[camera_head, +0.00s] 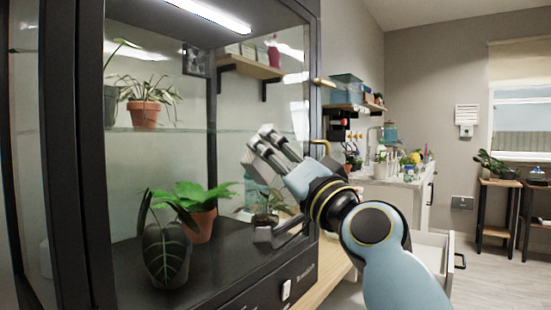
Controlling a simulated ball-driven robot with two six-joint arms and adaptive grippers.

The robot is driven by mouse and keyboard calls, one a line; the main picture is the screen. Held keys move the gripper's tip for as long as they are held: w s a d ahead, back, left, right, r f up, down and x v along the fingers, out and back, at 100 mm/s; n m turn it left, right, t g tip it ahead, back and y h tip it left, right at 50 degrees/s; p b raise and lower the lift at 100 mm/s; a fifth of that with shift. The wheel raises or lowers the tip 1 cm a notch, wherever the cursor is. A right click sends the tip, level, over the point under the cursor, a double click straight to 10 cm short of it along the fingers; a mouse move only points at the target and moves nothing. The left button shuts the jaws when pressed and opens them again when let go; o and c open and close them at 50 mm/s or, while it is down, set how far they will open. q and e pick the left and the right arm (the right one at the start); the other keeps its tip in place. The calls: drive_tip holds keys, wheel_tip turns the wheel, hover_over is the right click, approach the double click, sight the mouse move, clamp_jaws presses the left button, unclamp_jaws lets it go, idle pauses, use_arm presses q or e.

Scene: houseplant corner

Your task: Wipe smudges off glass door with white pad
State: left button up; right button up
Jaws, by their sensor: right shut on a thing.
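The glass door (165,155) belongs to a black-framed plant cabinet and fills the left and middle of the view. My right gripper (264,192) is in front of the door's right part, shut on a pale pad (257,167). Its fingers and the glare partly hide the pad. I cannot tell whether the pad touches the glass. Whitish patches show low on the glass near the gripper, but I cannot tell smudges from reflections. My left gripper is not in view.
Inside the cabinet are a potted plant (145,113) on a glass shelf and several plants below. A brass handle (322,148) stands out at the door's right edge. A white counter (400,185) and an open drawer (432,250) are to the right. Plant stands (497,210) stand farther back.

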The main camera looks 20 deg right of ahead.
drive_tip(key=shift+s+d+f+p, duration=0.1)
drive_tip(key=shift+s+d+p, duration=0.15)
drive_tip(key=shift+s+d, duration=0.45)
drive_tip(key=shift+s+d+r+p, duration=0.15)
drive_tip(key=shift+s+d, duration=0.3)
drive_tip(key=shift+s, duration=0.5)
drive_tip(key=shift+s+d+f+p, duration=0.15)
drive_tip(key=shift+s+d+p, duration=0.15)
drive_tip(key=shift+s+d, duration=0.4)
drive_tip(key=shift+s+a, duration=0.1)
drive_tip(key=shift+s, duration=0.05)
drive_tip(key=shift+s+d+p, duration=0.45)
drive_tip(key=shift+s+d, duration=0.45)
drive_tip(key=shift+s, duration=0.2)
